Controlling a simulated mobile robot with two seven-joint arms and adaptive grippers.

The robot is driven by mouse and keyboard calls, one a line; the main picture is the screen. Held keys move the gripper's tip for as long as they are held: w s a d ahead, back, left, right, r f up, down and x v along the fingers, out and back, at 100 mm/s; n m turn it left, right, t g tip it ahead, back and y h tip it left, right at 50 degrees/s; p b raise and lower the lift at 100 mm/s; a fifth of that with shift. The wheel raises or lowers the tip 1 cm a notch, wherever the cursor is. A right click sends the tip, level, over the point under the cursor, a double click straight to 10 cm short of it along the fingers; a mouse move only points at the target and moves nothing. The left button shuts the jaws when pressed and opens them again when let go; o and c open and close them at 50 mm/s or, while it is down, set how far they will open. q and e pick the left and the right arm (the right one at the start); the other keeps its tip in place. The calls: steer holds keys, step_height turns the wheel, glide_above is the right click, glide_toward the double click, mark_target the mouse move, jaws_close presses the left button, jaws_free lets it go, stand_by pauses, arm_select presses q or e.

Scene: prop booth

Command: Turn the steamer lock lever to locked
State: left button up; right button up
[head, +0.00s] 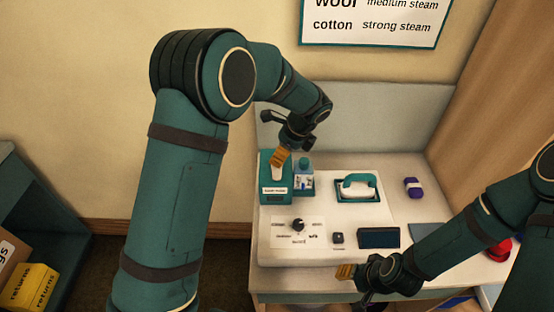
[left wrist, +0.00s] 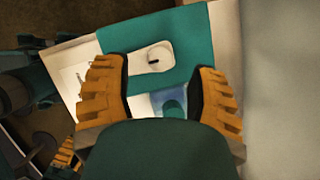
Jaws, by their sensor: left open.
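The teal steamer unit (head: 275,200), with a small label on its front, stands at the left of the white table. A pale lever-like part (head: 278,173) is on its top. In the left wrist view the teal top (left wrist: 190,45) carries a whitish rounded piece (left wrist: 140,62) with a dark slot-like mark. My left gripper (head: 281,158) is right above or at this part; contact cannot be told. In the left wrist view its orange fingers (left wrist: 160,85) are open, one each side, with nothing held. My right gripper (head: 345,271) is at the table's front edge, its opening unclear.
A blue bottle (head: 304,182) stands close to the steamer's right. An iron (head: 358,186) sits on a teal stand; a purple-and-white item (head: 413,187) is farther right. A dial (head: 298,225), small dark switch (head: 337,238) and dark blue block (head: 378,238) are in front.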

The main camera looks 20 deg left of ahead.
arm_select(q)
steer(key=shift+x, duration=1.9)
jaws_close()
